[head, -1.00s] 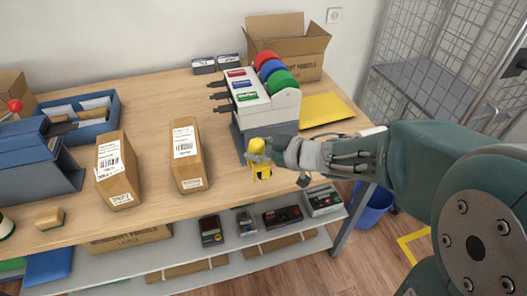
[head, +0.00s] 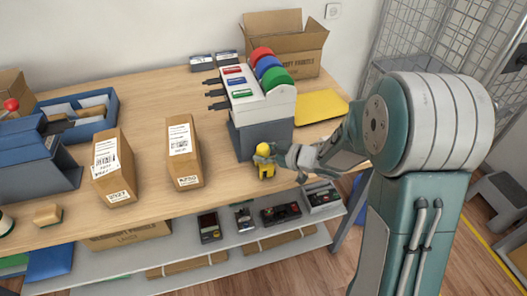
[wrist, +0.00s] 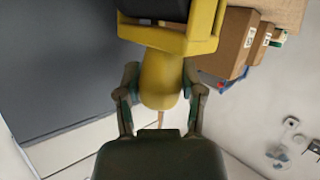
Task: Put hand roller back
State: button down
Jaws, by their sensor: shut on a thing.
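The hand roller (head: 266,170) is yellow with a dark part at its end. My gripper (head: 277,154) is shut on its yellow handle and holds it near the counter's front edge, just in front of the grey base of the tape dispenser (head: 262,100). In the wrist view the two fingers (wrist: 161,95) press on either side of the roller's handle (wrist: 160,80), and the yellow frame with its dark roller shows at the top. I cannot tell whether the roller touches the counter.
Two tall parcels (head: 184,150) (head: 112,166) stand to the left on the wooden counter (head: 225,180). A yellow pad (head: 319,106) and an open carton (head: 286,45) lie behind right. Several devices sit on the shelf below (head: 225,252). A wire cage (head: 440,45) stands at right.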

jog(key=shift+a, duration=0.2)
jog(key=shift+a+f, duration=0.15)
jog(key=shift+a, duration=0.05)
jog(key=shift+s+f, duration=0.1)
jog(key=shift+f, duration=0.15)
jog(key=shift+c, duration=1)
grip_release()
jog(key=shift+d+f, duration=0.1)
jog(key=shift+d, duration=0.1)
jog(key=shift+a, duration=0.1)
jog(key=shift+r, duration=0.65)
jog(key=v, duration=1.2)
